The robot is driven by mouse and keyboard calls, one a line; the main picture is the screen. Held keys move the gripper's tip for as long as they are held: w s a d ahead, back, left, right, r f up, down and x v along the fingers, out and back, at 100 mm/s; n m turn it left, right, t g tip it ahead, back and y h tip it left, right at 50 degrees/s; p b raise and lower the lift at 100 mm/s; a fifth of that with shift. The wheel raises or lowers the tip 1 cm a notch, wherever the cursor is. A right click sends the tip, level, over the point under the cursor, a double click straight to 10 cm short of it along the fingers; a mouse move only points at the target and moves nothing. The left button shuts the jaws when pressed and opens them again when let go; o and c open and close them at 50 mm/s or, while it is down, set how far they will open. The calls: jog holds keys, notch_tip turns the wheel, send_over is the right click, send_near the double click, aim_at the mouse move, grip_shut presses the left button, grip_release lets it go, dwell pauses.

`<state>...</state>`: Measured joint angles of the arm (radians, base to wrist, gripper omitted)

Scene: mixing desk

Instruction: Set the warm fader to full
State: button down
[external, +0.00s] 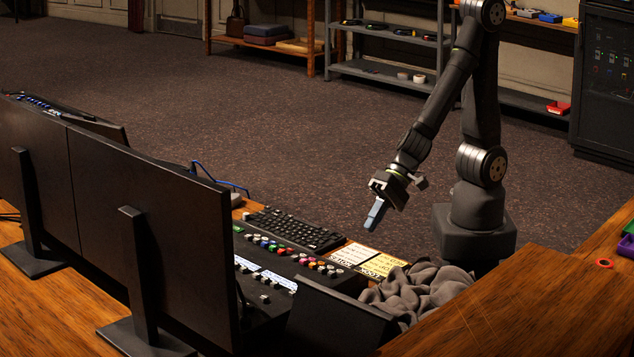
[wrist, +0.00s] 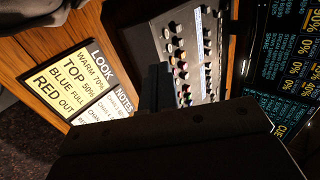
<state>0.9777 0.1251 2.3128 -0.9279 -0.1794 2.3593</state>
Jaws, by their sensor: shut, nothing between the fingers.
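The black mixing desk (external: 268,264) lies behind the monitors, with rows of coloured and pale knobs or fader caps and white label strips. It also shows in the wrist view (wrist: 207,84), where the caps are small and seen at an angle. I cannot tell which one is the warm fader, and its position is not readable. My gripper (external: 374,218) is shut and empty, hanging above the front edge of the desk area near the keyboard and cards. In the wrist view its fingers (wrist: 158,72) are together and cover part of the desk's near end.
A yellow look card (wrist: 70,80) and a notes card (wrist: 112,98) lie beside the desk. Two monitors (external: 150,220) stand over it; their screens (wrist: 290,60) show percentages. A keyboard (external: 295,228) and a crumpled grey cloth (external: 420,290) are close by.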

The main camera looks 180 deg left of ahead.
send_near(324, 280)
jog(key=f, duration=0.1)
jog(key=s+a+f, duration=0.2)
jog(key=shift+a+f, duration=0.15)
jog(key=shift+f, duration=0.15)
jog(key=shift+w+d+r, duration=0.1)
jog(key=shift+w+d, duration=0.75)
jog(key=shift+d, duration=0.05)
jog(key=shift+w+d, duration=0.5)
jog(key=shift+d, duration=0.05)
jog(key=w+d, duration=0.4)
jog(key=shift+w+d, duration=0.3)
jog(key=shift+w, duration=0.05)
jog(key=s+a, duration=0.3)
jog(key=shift+s+a+r, duration=0.1)
jog(key=shift+s+r, duration=0.1)
jog(key=shift+r, duration=0.15)
jog(key=v, duration=0.9)
